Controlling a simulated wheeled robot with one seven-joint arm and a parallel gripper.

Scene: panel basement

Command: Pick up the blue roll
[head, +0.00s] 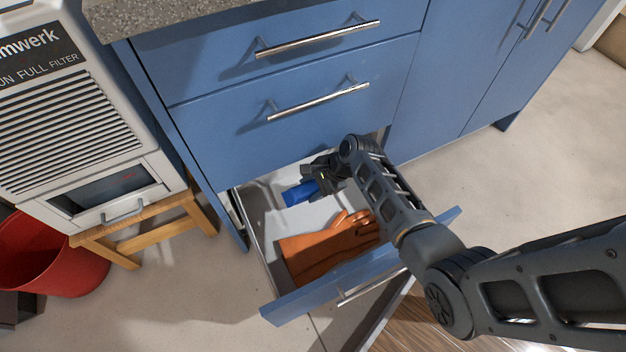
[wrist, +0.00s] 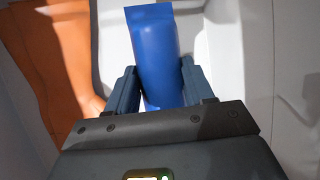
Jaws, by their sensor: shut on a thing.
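The blue roll (head: 297,195) lies inside the open bottom drawer (head: 262,240), toward its back left. My gripper (head: 318,183) reaches down into the drawer and covers part of the roll. In the wrist view the blue roll (wrist: 157,52) stands between the two fingers of my gripper (wrist: 160,88), which are shut on its sides. Its lower end is hidden by the gripper body. I cannot tell whether the roll is clear of the drawer floor.
Orange gloves (head: 325,250) lie in the drawer in front of the roll. The drawer front (head: 300,302) sticks out over the floor. Closed blue drawers (head: 290,95) stand above. A wooden stool (head: 150,225) with a white appliance (head: 85,110) and a red bucket (head: 50,255) are at left.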

